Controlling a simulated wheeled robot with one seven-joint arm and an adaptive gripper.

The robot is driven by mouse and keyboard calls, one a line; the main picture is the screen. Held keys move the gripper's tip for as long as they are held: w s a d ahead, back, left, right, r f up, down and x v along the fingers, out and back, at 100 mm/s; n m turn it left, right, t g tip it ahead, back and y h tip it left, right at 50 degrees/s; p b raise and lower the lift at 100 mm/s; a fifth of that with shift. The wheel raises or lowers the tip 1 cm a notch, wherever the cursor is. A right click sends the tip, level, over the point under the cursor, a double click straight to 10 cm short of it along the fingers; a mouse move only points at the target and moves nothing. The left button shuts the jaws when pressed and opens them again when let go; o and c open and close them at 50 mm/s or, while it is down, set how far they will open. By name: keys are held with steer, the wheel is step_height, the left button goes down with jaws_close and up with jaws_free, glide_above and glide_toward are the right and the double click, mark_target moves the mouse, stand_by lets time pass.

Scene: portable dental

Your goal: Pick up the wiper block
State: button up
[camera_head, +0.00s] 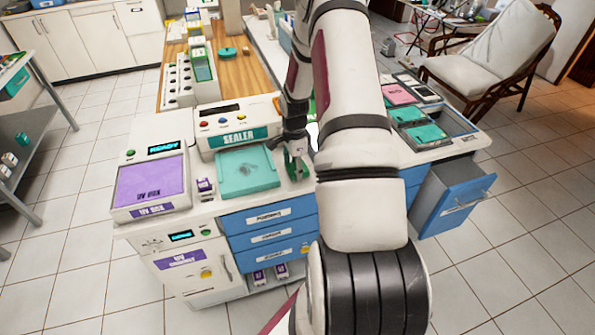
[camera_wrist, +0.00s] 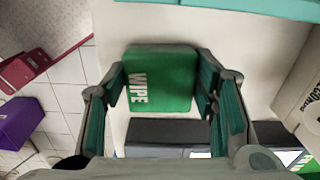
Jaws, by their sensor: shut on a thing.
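The wiper block is a green block (camera_wrist: 168,82) marked "WIPE" in white, seen in the wrist view between my fingers. My gripper (camera_wrist: 160,92) is shut on it, with one finger at its left side and one at its right. In the head view my gripper (camera_head: 297,160) points down at the right of the teal tray, over the counter's front part. The block is hard to make out there, as the fingers and my arm cover it. I cannot tell whether it touches the counter.
A teal tray (camera_head: 247,171) lies in front of the sealer (camera_head: 238,125). A purple-topped UV box (camera_head: 150,182) stands at the left. An open blue drawer (camera_head: 455,197) juts out at the right. My arm hides the counter's middle.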

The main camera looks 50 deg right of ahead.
mark_target(294, 167)
steer(key=shift+r, duration=0.15)
steer(key=shift+r, duration=0.55)
step_height(294, 167, up, 2)
steer(key=shift+w+b, duration=0.15)
steer(key=shift+b, duration=0.35)
steer(key=s+a, duration=0.4)
steer(key=s, duration=0.3)
steer(key=s+a+r+b, duration=0.1)
steer(key=s+a, duration=0.3)
steer(key=s, duration=0.3)
steer(key=shift+r, duration=0.3)
